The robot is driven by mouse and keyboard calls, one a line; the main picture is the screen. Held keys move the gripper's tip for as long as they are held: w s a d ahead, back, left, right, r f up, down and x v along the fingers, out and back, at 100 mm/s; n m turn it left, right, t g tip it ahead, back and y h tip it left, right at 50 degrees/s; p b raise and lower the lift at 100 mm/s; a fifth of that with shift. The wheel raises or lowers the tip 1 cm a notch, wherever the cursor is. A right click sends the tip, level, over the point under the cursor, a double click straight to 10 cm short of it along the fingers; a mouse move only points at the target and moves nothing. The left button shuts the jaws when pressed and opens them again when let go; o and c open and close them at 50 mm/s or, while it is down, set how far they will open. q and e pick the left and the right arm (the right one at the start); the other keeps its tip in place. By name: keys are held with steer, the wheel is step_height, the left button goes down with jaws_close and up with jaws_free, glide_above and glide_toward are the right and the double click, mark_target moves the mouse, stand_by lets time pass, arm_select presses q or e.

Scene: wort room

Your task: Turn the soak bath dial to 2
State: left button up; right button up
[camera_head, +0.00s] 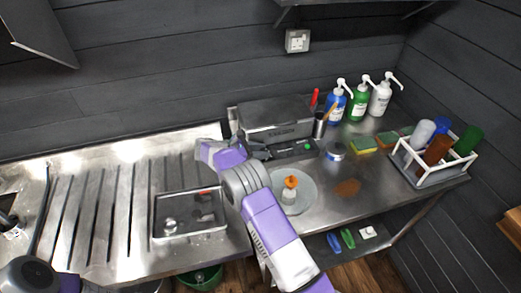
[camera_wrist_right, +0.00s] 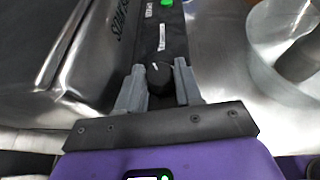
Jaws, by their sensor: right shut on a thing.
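The soak bath (camera_head: 275,117) is a grey metal box at the back of the steel counter. Its dark control strip (camera_head: 292,151) runs along the front, with a lit green light near the right end. In the right wrist view the soak bath (camera_wrist_right: 60,45) is at the left, beside the strip (camera_wrist_right: 168,40). My right gripper (camera_head: 264,151) is at the strip's left end and shut on the black dial (camera_wrist_right: 159,77), one finger on each side. A white mark shows on the dial, pointing toward the top of the picture. Scale numbers are not readable. My left gripper is not in view.
A tin (camera_head: 334,151) and a cup of tools (camera_head: 320,126) stand right of the bath. Several pump bottles (camera_head: 358,101), sponges and a white bottle rack (camera_head: 459,168) are farther right.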

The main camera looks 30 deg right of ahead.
stand_by(0.5)
steer(key=o, duration=1)
